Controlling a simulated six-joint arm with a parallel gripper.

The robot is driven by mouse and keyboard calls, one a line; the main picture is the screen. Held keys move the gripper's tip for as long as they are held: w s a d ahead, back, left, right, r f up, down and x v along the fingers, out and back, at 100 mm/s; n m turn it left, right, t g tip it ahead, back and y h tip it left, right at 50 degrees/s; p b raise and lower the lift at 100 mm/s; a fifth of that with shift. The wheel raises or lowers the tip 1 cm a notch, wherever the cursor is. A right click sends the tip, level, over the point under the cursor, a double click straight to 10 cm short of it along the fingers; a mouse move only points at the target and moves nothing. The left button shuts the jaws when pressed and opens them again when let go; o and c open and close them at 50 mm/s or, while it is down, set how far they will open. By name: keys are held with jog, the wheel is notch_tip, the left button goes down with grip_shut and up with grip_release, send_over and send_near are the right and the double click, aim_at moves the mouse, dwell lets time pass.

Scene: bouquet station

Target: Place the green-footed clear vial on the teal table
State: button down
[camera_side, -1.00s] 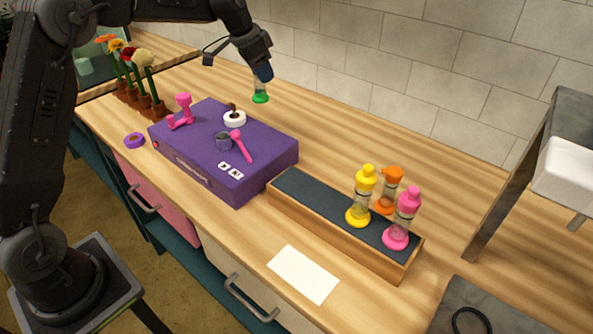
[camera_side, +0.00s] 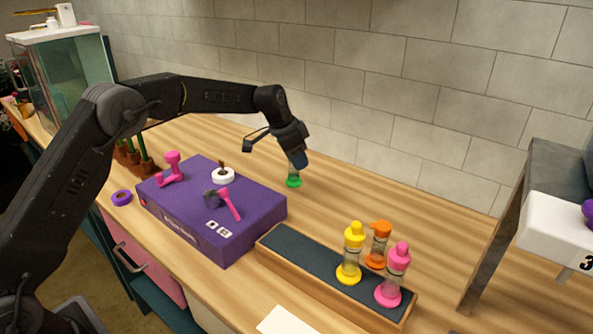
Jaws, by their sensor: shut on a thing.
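My gripper (camera_side: 296,160) points down over the wooden counter and is shut on the clear vial with a green foot (camera_side: 293,181). The vial hangs upright, with its upper part hidden by the fingers. It is behind and to the right of the purple box. I cannot tell whether its foot touches the counter. No teal tabletop shows clearly; teal shows on the cabinet front (camera_side: 152,284) below the wooden counter (camera_side: 350,205).
The purple box (camera_side: 200,235) carries pink tools and a white ring (camera_side: 222,175). A shelf frame (camera_side: 500,235) stands right. Counter behind the rack is clear.

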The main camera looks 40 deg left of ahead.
jog(key=shift+f, duration=1.85)
jog(key=shift+f, duration=0.2)
jog(key=c, duration=0.8)
grip_release()
jog(key=shift+o, duration=0.2)
